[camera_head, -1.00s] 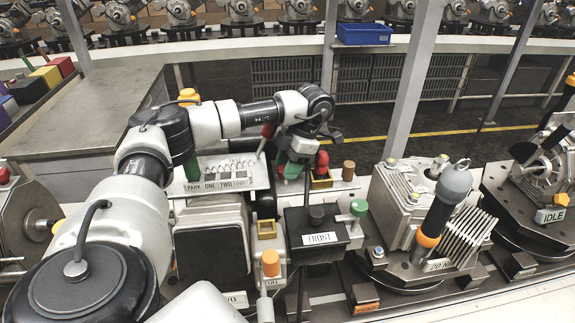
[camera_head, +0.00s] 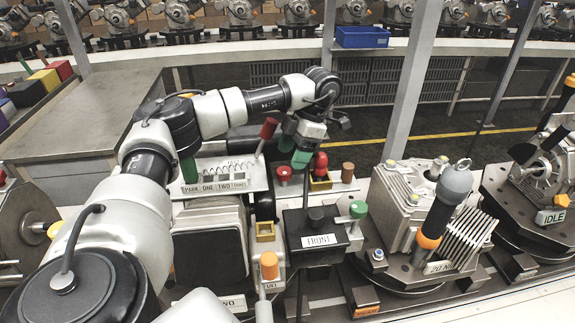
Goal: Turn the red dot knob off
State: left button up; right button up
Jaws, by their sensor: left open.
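A round red knob (camera_head: 284,173) sits on the fixture just right of the panel marked PARK, ONE, TWO. A red-handled lever (camera_head: 268,128) leans up at the panel's right end. A red rounded cap (camera_head: 321,160) stands to the right. My left gripper (camera_head: 295,151), with green fingertips, is open and empty, pointing down above and slightly right of the round red knob, apparently apart from it. My right gripper is not in view.
The labelled panel (camera_head: 215,179) is left of the knob. A black box marked FRONT (camera_head: 318,241) with a green knob (camera_head: 358,208) stands in front. A grey post (camera_head: 412,80) rises behind.

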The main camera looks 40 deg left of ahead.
pick_arm(q)
jog(key=v, duration=0.6)
jog(key=shift+r+p, duration=0.3)
jog(key=shift+p, duration=0.15)
jog(key=shift+f, duration=0.1)
